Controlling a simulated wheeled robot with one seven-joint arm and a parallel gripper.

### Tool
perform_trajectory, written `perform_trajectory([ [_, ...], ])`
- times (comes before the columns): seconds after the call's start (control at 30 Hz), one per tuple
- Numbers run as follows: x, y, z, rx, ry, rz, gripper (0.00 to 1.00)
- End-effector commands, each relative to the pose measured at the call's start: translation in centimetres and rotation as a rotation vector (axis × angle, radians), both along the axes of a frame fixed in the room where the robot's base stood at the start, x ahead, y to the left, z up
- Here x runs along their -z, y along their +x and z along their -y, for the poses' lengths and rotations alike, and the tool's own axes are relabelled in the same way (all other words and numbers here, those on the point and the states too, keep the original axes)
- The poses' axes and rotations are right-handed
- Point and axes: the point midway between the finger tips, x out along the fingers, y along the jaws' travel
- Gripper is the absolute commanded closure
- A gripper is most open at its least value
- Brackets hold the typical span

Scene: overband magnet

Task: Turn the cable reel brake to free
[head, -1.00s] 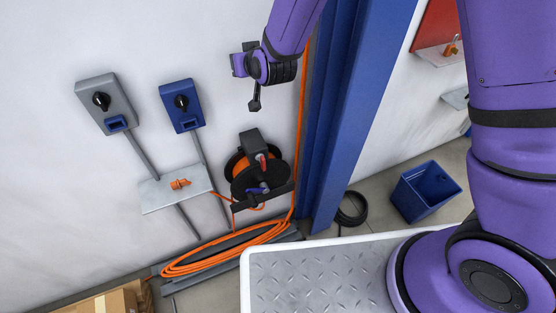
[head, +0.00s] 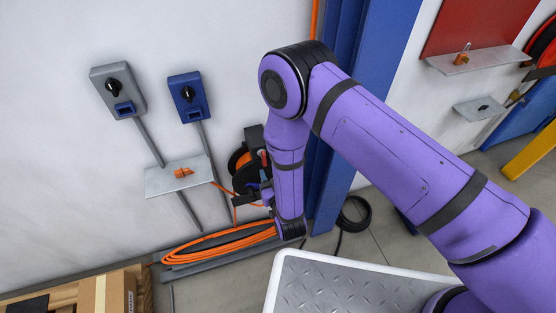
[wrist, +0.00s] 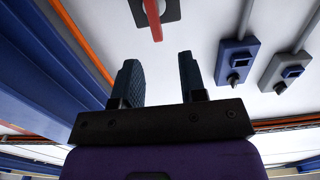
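The cable reel (head: 240,170) is a dark drum with orange cable low on the wall, partly hidden behind my arm in the head view. A dark box (head: 253,135) sits above it, with a red lever (head: 263,157) just visible beside my arm. In the wrist view a red lever (wrist: 153,18) hangs from a dark plate (wrist: 172,8) at the top edge, cut off by the frame. My gripper (wrist: 158,75) is open and empty. The lever lies beyond the fingertips, roughly in line with the gap and apart from them.
A blue switch box (head: 188,97) and a grey one (head: 118,90) hang left of the reel. A small shelf (head: 165,180) holds an orange connector (head: 183,172). Coiled orange cable (head: 225,245) lies below.

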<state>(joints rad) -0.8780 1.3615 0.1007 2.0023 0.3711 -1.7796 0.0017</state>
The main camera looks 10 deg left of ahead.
Motion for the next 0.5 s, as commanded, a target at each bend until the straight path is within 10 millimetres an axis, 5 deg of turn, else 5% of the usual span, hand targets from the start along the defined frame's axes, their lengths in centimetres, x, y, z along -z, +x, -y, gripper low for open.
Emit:
perform_trajectory([
  [0.23,1.8,-1.8,0.2,-0.013,0.006,0.036,0.62],
  [0.5,1.8,1.1,-1.6,-0.011,0.007,0.038,0.62],
])
